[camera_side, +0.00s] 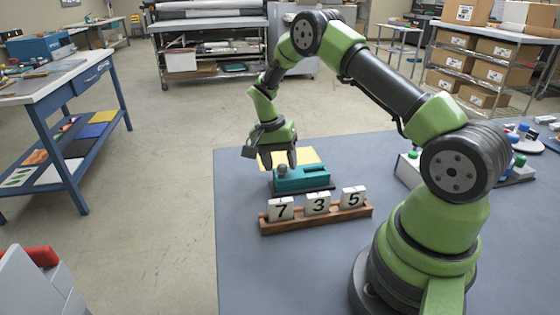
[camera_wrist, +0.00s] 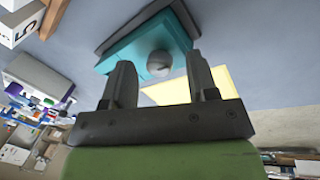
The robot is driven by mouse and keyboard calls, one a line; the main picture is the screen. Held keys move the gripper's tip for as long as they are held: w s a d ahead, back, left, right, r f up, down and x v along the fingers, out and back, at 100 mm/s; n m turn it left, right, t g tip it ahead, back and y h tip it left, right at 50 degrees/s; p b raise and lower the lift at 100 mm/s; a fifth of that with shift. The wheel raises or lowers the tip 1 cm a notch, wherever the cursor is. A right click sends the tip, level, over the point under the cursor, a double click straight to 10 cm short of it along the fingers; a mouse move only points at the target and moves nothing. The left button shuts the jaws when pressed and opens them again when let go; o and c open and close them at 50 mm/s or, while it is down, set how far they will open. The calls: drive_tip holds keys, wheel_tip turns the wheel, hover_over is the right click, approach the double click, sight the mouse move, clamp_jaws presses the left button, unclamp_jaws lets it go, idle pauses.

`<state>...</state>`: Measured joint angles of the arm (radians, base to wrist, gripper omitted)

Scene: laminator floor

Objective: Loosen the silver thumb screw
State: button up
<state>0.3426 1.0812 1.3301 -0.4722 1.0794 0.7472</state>
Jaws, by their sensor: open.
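The silver thumb screw (camera_side: 282,169) stands on the left part of a teal block (camera_side: 308,179), which sits on a dark base on the grey-blue table. In the wrist view the round screw head (camera_wrist: 159,64) shows just beyond and between my fingertips, on the teal block (camera_wrist: 130,45). My gripper (camera_side: 279,162) points down at the screw end of the block. In the wrist view my gripper (camera_wrist: 160,68) has its two dark fingers apart, with nothing seen held between them. I cannot tell whether either finger touches the screw.
A wooden rack (camera_side: 315,218) with number tiles 7, 3 and 5 stands in front of the block. A yellow sheet (camera_side: 303,157) lies behind it. The table's front left is clear.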

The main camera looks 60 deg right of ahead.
drive_tip(key=shift+c, duration=0.2)
drive_tip(key=c, duration=0.9)
